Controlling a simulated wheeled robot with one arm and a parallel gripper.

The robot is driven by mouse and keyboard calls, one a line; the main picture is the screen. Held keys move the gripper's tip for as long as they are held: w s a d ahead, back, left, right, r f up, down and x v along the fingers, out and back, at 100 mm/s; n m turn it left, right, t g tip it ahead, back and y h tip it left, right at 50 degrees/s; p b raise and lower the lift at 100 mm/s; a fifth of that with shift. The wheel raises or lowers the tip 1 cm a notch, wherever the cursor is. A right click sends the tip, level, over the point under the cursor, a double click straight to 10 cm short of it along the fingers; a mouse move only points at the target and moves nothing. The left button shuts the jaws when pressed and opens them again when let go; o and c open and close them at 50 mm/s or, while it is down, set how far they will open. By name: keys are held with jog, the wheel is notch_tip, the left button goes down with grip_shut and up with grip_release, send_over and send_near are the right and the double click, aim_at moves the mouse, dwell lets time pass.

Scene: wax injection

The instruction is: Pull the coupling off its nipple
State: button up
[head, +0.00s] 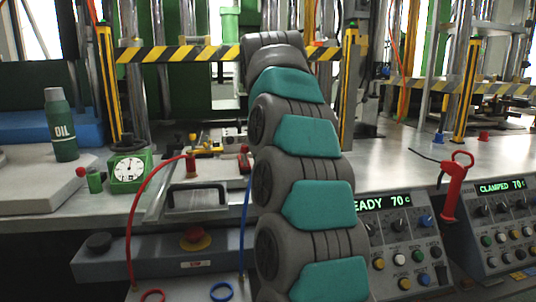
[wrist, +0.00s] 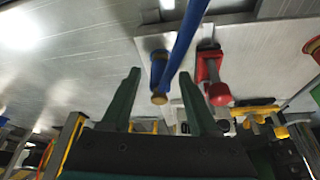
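In the wrist view my gripper (wrist: 159,72) is open, its two dark green fingers spread wide. A blue coupling (wrist: 157,70) with a brass end and a blue hose (wrist: 186,35) shows in the gap between them, with space on both sides; I cannot tell how near it is. In the head view my arm hides the gripper and the blue coupling. The blue hose (head: 246,215) emerges beside my arm, and a red hose (head: 140,205) arcs left from a reddish coupling (head: 191,167). The nipples cannot be made out.
A dial gauge (head: 128,170), an oil bottle (head: 60,125) and a black handle (head: 197,198) stand left of my arm. A grey box with a red stop button (head: 195,238) sits in front. Control panels (head: 400,245) and a red-handled tool (head: 453,187) are at right. Striped bars (head: 180,54) cross behind.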

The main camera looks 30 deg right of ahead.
grip_shut()
